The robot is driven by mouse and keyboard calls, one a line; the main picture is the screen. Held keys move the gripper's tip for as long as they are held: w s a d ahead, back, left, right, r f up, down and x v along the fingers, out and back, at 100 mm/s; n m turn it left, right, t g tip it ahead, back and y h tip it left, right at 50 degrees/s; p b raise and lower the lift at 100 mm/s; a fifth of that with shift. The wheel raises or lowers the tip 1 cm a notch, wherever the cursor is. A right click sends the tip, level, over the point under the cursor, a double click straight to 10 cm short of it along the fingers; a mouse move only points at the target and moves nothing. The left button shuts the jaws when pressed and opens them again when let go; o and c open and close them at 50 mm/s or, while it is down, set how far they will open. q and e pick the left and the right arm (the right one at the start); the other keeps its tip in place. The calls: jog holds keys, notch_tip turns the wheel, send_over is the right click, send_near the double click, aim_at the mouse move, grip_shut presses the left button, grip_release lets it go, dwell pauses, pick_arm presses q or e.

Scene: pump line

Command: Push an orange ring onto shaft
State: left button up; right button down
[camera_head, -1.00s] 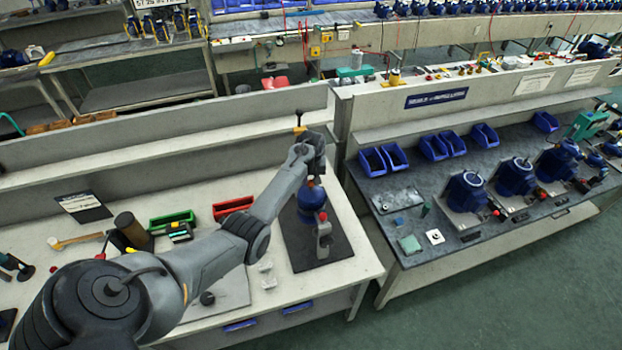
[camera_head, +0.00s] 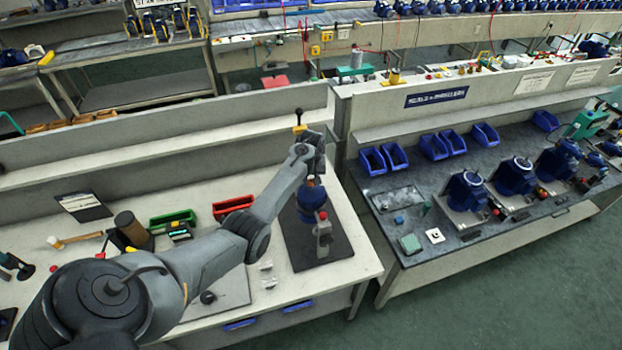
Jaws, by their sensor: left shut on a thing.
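My left arm reaches across the bench, and my left gripper (camera_head: 314,163) is above a blue pump (camera_head: 311,198) on a dark mat. The gripper is shut. A small orange-brown part (camera_head: 310,182) shows between gripper and pump top. I cannot tell whether it is the ring, and the shaft is mostly hidden. My right gripper is not in view.
A grey fixture with a red knob (camera_head: 323,230) stands at the pump's front. The dark mat (camera_head: 312,252) is clear in front. A shelf wall runs behind.

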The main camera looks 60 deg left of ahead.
aim_at(311, 184)
pick_arm(q)
jog(key=shift+f+b, duration=0.85)
jog(key=shift+f, duration=0.85)
dwell(1.4)
jog(key=o, duration=1.1)
jog(key=shift+r, duration=0.2)
jog(key=shift+r+p, duration=0.55)
jog(key=shift+p, duration=0.2)
notch_tip(311, 184, up, 7)
jog(key=p, duration=0.7)
jog(key=shift+r, duration=0.15)
